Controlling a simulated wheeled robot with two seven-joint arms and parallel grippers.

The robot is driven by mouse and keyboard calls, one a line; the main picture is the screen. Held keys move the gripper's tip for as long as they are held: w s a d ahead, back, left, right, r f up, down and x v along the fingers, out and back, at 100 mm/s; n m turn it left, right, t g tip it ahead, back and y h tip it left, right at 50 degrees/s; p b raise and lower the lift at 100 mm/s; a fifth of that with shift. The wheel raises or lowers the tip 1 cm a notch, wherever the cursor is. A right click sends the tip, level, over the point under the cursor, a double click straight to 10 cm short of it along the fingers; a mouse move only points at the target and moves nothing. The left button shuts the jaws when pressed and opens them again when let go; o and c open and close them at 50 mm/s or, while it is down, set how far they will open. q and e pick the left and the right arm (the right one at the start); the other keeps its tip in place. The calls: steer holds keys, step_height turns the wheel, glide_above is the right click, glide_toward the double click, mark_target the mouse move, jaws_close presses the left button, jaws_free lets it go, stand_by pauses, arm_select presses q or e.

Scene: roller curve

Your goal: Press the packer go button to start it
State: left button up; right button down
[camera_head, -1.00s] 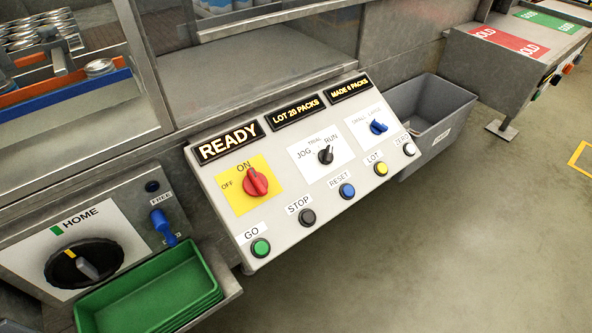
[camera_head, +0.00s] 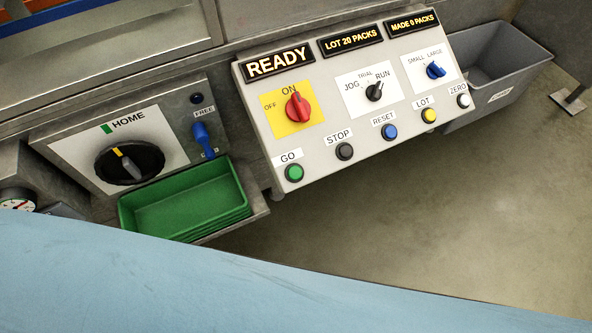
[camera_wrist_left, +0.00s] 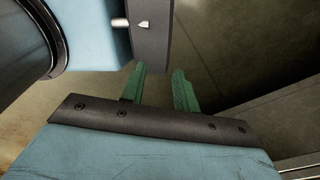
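The green GO button (camera_head: 294,173) is at the lower left of the light control panel (camera_head: 310,105) in the head view. It is unobstructed and nothing touches it. The READY display (camera_head: 279,62) is lit above the red selector (camera_head: 298,107), which points toward ON. The JOG/TRIAL/RUN selector (camera_head: 374,91) points toward RUN. My left gripper (camera_wrist_left: 160,88) shows in the left wrist view with its two green fingers apart and nothing between them. No gripper shows in the head view, and the button is not seen in the wrist view.
STOP (camera_head: 344,152), RESET (camera_head: 389,132), LOT (camera_head: 429,115) and ZERO (camera_head: 463,101) buttons line the panel's lower edge. Left of it are the HOME dial (camera_head: 130,163), a blue lever (camera_head: 202,138) and green trays (camera_head: 185,233). A grey bin (camera_head: 500,85) stands right. My blue arm covers the bottom.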

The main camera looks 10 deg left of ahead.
arm_select(q)
jaws_close()
stand_by(1.5)
